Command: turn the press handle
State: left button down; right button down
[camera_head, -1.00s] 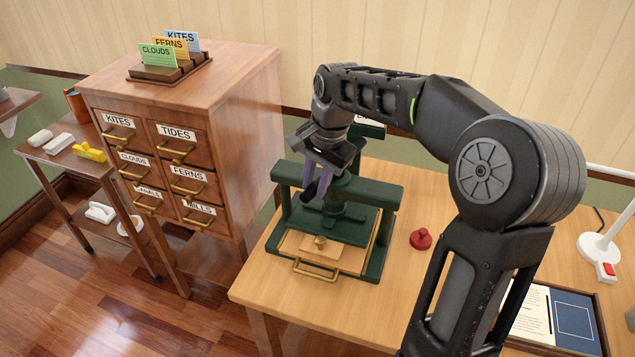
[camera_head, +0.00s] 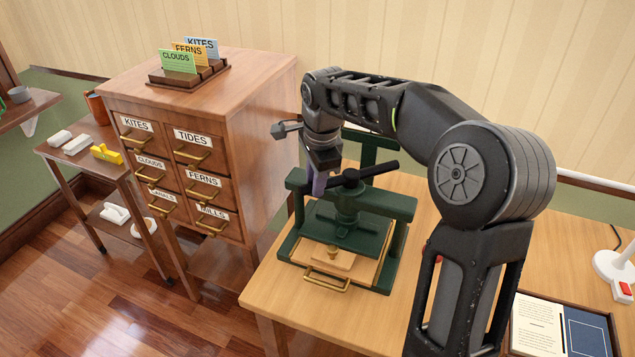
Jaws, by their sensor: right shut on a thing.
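The green press (camera_head: 401,238) stands on the wooden table. Its handle is a dark bar (camera_head: 372,172) with a round knob at its right end, across the top of the press screw. My right gripper (camera_head: 319,188) points down at the left end of this bar, its purple fingers shut on it; the hand hides that end. A tray with a brass pull (camera_head: 326,282) lies at the front of the press, carrying a small wooden block with a brass knob (camera_head: 332,252). My left gripper is out of view.
A card cabinet (camera_head: 270,140) with labelled drawers stands close on the left. My right arm covers part of the table.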

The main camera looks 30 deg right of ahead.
jog(key=shift+r, duration=0.1)
jog(key=c, duration=1.2)
grip_release()
jog(key=shift+c, duration=0.2)
notch_tip(320, 180, up, 8)
jog(key=s, duration=0.1)
jog(key=shift+s+a+f+b, duration=0.15)
jog(key=shift+s+f+b, duration=0.1)
jog(key=shift+b, duration=0.15)
